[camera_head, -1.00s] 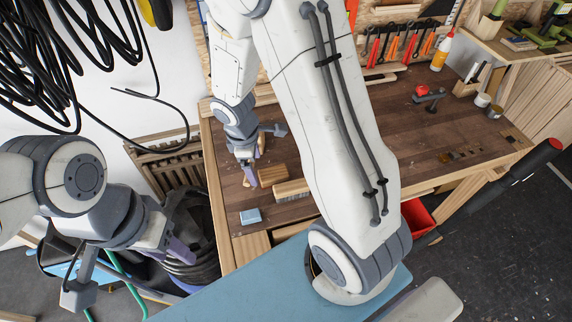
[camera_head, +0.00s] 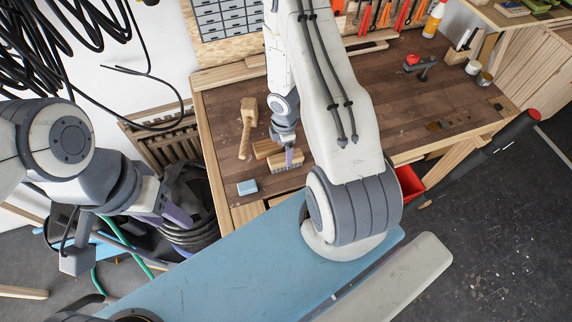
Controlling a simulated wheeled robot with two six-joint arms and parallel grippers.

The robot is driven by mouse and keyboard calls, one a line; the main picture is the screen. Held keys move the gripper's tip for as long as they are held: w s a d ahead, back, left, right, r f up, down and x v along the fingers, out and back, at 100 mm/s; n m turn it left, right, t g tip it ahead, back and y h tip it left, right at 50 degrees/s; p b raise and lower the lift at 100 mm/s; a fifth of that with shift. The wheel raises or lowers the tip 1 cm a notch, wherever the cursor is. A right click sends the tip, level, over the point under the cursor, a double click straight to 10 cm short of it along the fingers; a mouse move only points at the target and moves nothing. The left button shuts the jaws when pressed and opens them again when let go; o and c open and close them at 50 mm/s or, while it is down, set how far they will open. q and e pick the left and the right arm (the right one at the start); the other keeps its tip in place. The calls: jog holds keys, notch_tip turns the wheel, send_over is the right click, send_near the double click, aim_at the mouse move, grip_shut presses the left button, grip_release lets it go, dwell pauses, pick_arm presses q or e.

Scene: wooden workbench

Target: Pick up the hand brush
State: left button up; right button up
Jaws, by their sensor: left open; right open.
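The hand brush (camera_head: 277,165), a wooden block with pale bristles along its front side, lies on the left part of the workbench (camera_head: 395,85). My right gripper (camera_head: 289,152) is above the brush, with one purple finger overlapping it in the view. The other finger is mostly hidden, and I cannot tell whether the gripper touches the brush. It is open.
A wooden block (camera_head: 264,147) lies just behind the brush. A wooden mallet (camera_head: 247,122) lies to the left and a light blue block (camera_head: 247,187) lies in front. A red-topped tool (camera_head: 412,60) and cans stand at the right. The bench middle is partly clear.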

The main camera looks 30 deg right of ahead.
aim_at(277, 163)
jog(key=shift+d+f+b, duration=0.2)
jog(key=shift+f+b, duration=2.4)
jog(key=shift+f, duration=0.3)
jog(key=shift+r, duration=0.1)
grip_shut()
jog(key=shift+r, duration=0.15)
